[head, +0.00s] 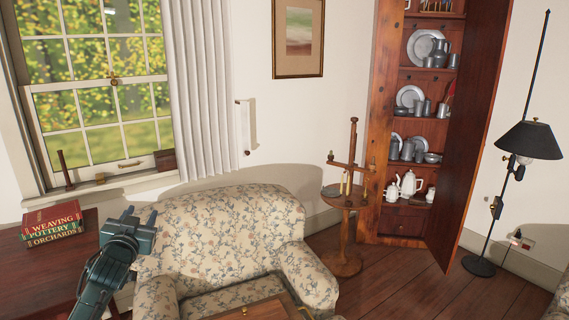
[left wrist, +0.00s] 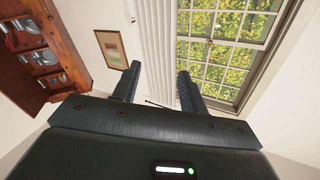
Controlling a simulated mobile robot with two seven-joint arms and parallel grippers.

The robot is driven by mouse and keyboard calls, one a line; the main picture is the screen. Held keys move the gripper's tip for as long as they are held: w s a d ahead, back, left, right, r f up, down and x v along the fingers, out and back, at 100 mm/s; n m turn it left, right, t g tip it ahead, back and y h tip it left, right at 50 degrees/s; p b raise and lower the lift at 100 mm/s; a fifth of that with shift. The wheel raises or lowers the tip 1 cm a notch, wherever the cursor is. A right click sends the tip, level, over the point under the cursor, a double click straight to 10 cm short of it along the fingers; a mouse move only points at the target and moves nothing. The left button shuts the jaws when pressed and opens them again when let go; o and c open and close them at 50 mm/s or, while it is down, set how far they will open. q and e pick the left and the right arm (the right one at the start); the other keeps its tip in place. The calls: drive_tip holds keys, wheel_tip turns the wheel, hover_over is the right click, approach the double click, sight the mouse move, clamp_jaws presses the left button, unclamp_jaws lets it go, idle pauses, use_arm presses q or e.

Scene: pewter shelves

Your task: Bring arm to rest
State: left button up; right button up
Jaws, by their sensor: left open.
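My left gripper (head: 139,217) is raised in front of the floral armchair's back in the head view, with the books and the window to its left. In the left wrist view its two fingers (left wrist: 157,85) stand apart with nothing between them; the curtain and wall show behind the gap. The left arm comes in from the bottom left of the head view. My right gripper is in neither view.
A floral armchair (head: 225,235) fills the lower middle. Books (head: 54,223) lie on a dark wooden table (head: 40,272) at left. A wooden candle stand (head: 345,200), an open cupboard (head: 405,225) with pewter, and a black floor lamp (head: 527,140) stand at right.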

use_arm(q)
drive_tip(key=s+d+f+m+g+h, duration=0.1)
drive_tip(key=s+d+f+g, duration=0.1)
drive_tip(key=s+d+f, duration=0.45)
drive_tip(key=s+d+f+m+g+h, duration=0.15)
drive_tip(key=s+f, duration=0.25)
drive_tip(key=f, duration=0.6)
drive_tip(key=s+d+f+g+h, duration=0.1)
drive_tip(key=s+d+f, duration=0.2)
drive_tip(key=s, duration=0.6)
drive_tip(key=s+d+f+n+g+h, duration=0.1)
drive_tip(key=s+d, duration=0.4)
drive_tip(key=s, duration=0.5)
drive_tip(key=s+d+f+g+h, duration=0.1)
drive_tip(key=s+d+f+g, duration=0.1)
drive_tip(key=s+d+f, duration=0.3)
drive_tip(key=s+f, duration=0.1)
drive_tip(key=s, duration=0.3)
drive_tip(key=shift+s, duration=0.35)
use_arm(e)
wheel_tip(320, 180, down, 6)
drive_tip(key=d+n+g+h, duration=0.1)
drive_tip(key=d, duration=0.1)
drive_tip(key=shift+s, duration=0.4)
